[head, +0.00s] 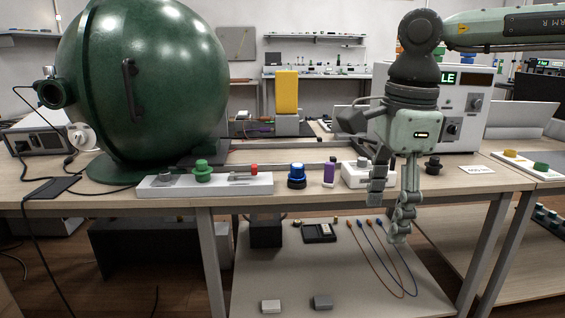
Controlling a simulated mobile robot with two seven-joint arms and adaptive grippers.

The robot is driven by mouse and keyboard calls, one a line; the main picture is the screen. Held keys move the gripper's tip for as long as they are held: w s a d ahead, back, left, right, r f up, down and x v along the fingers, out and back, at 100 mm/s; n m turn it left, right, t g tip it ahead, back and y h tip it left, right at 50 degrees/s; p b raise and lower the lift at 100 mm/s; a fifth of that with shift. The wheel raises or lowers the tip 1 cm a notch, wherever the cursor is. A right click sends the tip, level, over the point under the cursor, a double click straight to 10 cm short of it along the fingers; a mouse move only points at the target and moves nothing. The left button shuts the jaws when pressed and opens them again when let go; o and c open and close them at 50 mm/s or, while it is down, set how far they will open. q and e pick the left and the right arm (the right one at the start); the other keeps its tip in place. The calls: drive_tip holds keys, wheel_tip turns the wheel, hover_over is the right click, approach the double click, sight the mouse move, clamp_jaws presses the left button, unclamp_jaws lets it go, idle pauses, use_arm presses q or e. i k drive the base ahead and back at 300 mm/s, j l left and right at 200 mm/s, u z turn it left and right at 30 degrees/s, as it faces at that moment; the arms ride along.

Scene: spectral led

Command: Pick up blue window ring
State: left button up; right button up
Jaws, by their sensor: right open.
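A small blue round piece with a dark base (297,176), which looks like the blue window ring, stands on the wooden workbench (330,202) near its front edge. Its exact shape is too small to tell. My right gripper (388,210) points down at the front edge of the bench, to the right of the blue piece and well apart from it. Its fingers are open, with nothing seen between them. My left gripper is not in view.
A white box (355,174) is partly behind my right gripper. A grey fixture with knobs (205,184) lies to the left, before a large green sphere (155,75). A lower shelf (350,280) holds cables and small blocks.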

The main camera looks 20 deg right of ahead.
sight(298, 175)
drive_tip(key=i, duration=1.15)
